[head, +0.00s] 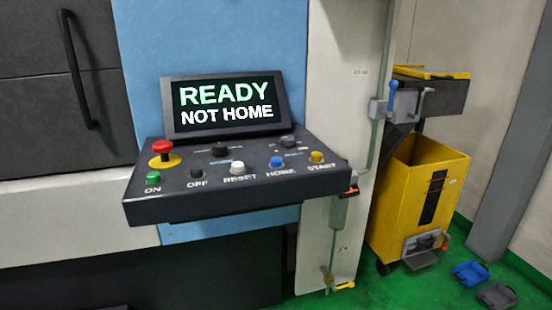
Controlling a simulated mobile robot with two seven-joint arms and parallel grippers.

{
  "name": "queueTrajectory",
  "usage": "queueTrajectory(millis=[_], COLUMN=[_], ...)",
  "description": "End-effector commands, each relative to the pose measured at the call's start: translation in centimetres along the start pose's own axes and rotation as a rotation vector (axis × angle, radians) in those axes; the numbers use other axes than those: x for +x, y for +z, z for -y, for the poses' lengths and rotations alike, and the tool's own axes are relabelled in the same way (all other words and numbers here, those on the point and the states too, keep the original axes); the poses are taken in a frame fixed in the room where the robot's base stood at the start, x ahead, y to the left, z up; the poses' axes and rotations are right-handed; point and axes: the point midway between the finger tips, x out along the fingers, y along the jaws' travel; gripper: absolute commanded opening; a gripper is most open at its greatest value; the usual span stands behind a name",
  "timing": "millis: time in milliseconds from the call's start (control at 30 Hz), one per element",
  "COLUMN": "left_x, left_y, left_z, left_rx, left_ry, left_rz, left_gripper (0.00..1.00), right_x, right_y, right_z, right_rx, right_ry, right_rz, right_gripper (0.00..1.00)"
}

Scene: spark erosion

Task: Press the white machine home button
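A dark control panel (215,200) juts out from the machine in the head view. A blue button (304,161) sits right of its middle, with the label HOME below it. A white button (237,167) to its left is labelled RESET. The screen (227,92) behind the panel reads READY in green and NOT HOME in white. Nothing covers the buttons. Neither of my grippers is in view.
A yellow bin (395,210) stands at right. Blue (470,274) and grey trays lie on the green floor.

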Motion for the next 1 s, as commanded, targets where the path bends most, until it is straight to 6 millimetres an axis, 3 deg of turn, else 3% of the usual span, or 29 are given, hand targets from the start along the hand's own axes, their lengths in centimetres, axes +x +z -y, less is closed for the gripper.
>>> queueTrajectory(millis=[67, 100, 200, 1000], left_x=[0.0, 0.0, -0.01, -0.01], left_y=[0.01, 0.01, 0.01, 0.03], left_z=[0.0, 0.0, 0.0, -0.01], left_rx=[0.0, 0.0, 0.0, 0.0], left_ry=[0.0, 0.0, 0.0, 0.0], left_rz=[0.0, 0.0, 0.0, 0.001], left_gripper=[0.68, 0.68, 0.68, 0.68], right_x=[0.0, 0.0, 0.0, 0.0], right_y=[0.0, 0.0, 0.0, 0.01], right_z=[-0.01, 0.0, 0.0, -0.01], right_rx=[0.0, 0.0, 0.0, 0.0], right_ry=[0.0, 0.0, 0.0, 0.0], right_rz=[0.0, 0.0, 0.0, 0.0], right_gripper=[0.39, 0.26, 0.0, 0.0])
